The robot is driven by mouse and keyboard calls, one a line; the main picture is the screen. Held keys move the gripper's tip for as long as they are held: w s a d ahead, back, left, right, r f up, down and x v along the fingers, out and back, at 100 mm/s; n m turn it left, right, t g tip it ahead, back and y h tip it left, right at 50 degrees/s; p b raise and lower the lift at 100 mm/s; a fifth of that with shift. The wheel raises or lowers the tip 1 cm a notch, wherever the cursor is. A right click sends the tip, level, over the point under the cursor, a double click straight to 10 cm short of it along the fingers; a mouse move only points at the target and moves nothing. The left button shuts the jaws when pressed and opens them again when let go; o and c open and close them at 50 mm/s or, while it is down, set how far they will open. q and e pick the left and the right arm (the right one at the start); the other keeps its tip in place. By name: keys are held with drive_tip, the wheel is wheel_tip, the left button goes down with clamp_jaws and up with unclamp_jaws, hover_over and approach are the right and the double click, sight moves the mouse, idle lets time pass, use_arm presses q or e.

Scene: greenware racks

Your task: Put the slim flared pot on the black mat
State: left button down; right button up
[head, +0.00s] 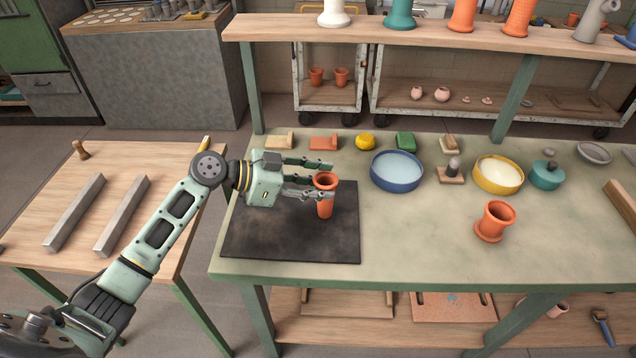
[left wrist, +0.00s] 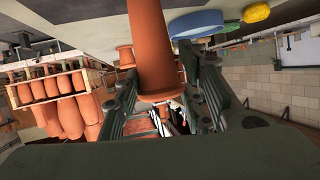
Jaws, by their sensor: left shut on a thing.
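The slim flared pot (head: 325,203) is orange and upright, over the right part of the black mat (head: 290,243) in the head view. I cannot tell whether its base touches the mat. My left gripper (head: 322,180) is shut on it from the left, with its fingers around the upper part below the flared rim. In the left wrist view the slim flared pot (left wrist: 155,50) stands between the fingers of the left gripper (left wrist: 165,105). My right gripper is not in view.
A wider orange pot (head: 495,221) stands to the right on the green table (head: 420,245). A raised wooden shelf (head: 420,38) spans the back. The table's front middle is clear.

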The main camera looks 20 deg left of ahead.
use_arm(q)
drive_tip(key=shift+f+b, duration=0.4)
drive_tip(key=shift+f, duration=0.05)
drive_tip(key=c, duration=1)
unclamp_jaws()
drive_tip(key=shift+c, duration=0.2)
